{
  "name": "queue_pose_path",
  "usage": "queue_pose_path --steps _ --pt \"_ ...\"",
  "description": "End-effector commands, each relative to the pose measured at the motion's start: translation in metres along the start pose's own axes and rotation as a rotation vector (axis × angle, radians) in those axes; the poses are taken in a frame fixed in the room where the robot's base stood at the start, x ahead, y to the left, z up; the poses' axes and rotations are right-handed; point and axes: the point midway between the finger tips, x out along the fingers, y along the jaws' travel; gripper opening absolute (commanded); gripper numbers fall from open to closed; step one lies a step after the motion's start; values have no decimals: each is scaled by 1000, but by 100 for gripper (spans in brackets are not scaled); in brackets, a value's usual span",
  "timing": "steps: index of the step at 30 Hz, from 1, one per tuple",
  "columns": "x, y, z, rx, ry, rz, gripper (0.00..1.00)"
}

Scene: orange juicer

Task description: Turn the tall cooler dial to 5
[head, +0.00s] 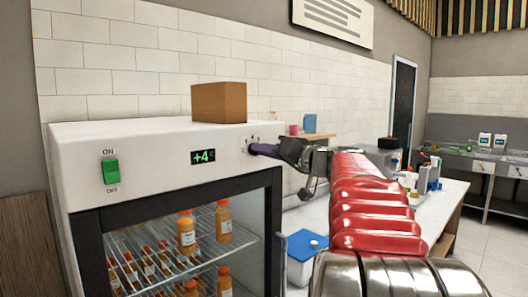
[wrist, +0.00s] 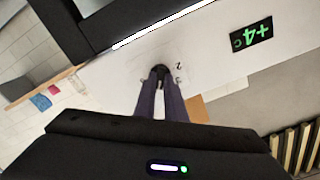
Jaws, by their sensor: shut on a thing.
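The tall cooler (head: 75,150) is a white cabinet with a dark-framed glass door. Its green display (head: 203,156) reads +4°C and shows turned over in the wrist view (wrist: 251,36). The dial is a small dark knob (wrist: 160,70) on the white front panel, right of the display in the head view. My gripper (head: 256,149) reaches it from the right. In the wrist view its two purple-grey fingers (wrist: 160,84) are shut on the dial. The fingers cover much of the knob and its pointer, and the scale marks are too small to read.
A green on/off switch (head: 110,172) is at the panel's left. A brown box (head: 219,102) stands on top of the cooler. Orange bottles (head: 187,234) fill the shelves. A white box with a blue lid (head: 306,246) and a cluttered white counter (head: 449,205) are to the right.

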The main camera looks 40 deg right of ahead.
Motion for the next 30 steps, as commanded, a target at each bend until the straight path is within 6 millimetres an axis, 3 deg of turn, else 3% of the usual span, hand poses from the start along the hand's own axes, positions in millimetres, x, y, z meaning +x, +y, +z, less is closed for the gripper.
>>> queue_pose_path --steps 11,25,26,30 --pt "0 2 0 189 1 3 0" --pt "0 3 0 212 1 4 0" --pt "0 3 0 212 1 4 11" --pt "0 2 0 212 1 3 21"
